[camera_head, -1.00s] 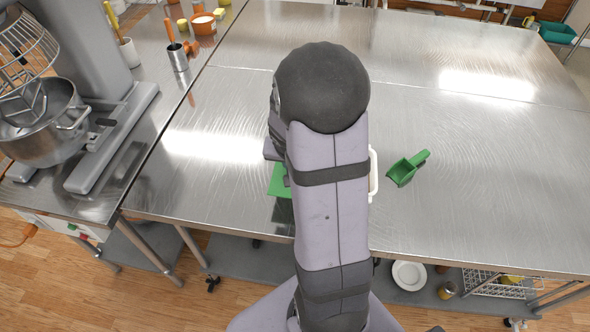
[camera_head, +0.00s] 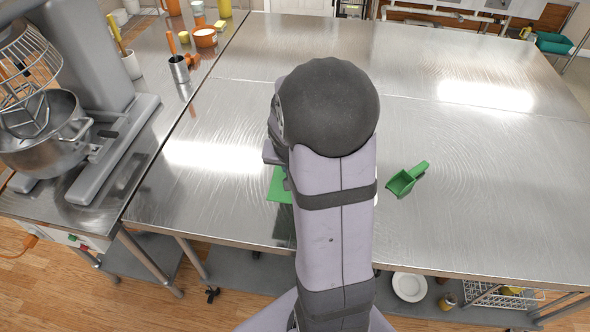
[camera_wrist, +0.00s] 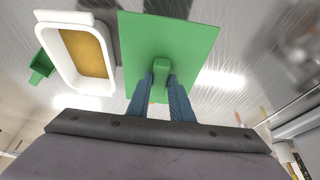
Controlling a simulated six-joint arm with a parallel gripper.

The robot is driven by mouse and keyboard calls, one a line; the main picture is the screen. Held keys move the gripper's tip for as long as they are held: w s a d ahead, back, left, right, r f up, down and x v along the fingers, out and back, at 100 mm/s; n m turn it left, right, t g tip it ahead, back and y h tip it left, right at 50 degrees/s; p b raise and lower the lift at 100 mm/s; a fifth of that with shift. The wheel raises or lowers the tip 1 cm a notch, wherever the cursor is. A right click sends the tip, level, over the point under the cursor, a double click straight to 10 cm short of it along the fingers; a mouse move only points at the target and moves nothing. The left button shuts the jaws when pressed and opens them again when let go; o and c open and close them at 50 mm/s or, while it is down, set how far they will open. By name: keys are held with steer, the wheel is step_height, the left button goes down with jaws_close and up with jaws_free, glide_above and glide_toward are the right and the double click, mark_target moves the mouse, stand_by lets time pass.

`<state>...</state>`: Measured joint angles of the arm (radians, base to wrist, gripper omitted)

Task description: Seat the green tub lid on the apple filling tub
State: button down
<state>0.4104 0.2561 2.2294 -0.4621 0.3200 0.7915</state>
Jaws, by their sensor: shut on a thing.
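The green tub lid (camera_wrist: 192,42) is a flat rectangular plate with a raised green grip (camera_wrist: 161,66) in its middle. My gripper (camera_wrist: 161,78) is shut on that grip in the wrist view. In the head view only the lid's left part (camera_head: 279,186) shows beside my arm, over the steel table. The apple filling tub (camera_wrist: 56,64) is white and rectangular, with golden-brown filling (camera_wrist: 88,53) inside. In the wrist view it lies just left of the lid, and its top is uncovered.
A green scoop (camera_head: 405,180) lies on the steel table (camera_head: 480,210) to the right of my arm. A stand mixer with a steel bowl (camera_head: 45,140) stands on the left counter. The table's right side and back are clear.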

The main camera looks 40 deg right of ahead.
steer(key=shift+d, duration=0.1)
steer(key=s+d+r, duration=0.2)
steer(key=s+d, duration=0.2)
steer(key=d, duration=0.3)
steer(key=s+d+r, duration=0.1)
steer(key=s+d, duration=0.4)
steer(key=d, duration=0.3)
steer(key=shift+r, duration=0.35)
stand_by(0.4)
steer(key=shift+f+b, duration=1.75)
steer(key=shift+f, duration=0.2)
steer(key=shift+f, duration=0.15)
